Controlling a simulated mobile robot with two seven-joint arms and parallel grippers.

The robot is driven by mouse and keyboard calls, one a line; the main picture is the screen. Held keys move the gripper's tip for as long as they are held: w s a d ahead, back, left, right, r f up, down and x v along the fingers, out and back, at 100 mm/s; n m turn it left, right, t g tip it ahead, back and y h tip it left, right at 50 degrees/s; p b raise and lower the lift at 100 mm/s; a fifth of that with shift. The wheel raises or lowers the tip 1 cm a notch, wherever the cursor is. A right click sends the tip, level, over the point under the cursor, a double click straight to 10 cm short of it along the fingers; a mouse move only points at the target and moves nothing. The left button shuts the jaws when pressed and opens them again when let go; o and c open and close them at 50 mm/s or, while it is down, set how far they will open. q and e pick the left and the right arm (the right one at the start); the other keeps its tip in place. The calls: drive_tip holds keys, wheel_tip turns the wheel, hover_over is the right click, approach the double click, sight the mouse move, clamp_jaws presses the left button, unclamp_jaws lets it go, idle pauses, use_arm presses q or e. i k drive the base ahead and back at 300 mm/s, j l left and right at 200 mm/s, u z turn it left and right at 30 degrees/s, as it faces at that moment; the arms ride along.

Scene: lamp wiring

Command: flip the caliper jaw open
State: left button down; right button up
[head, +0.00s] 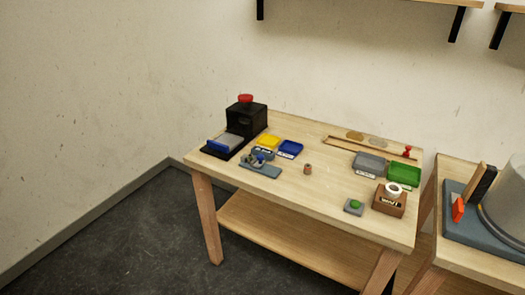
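Neither of my grippers is in the head view. A small blue-grey device with dark upright parts (257,159) stands on a flat blue-grey plate (263,170) near the front left of the wooden table (290,194). It may be the caliper, but it is too small to be sure, and I cannot tell whether a jaw on it is open or shut.
A black machine with a red button (246,98) stands at the back left. A second table (470,262) is at right.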

sight(258, 162)
drive_tip(key=i+z, duration=0.4)
drive_tip(key=i+j+z, duration=0.15)
drive_tip(key=i+z, duration=0.3)
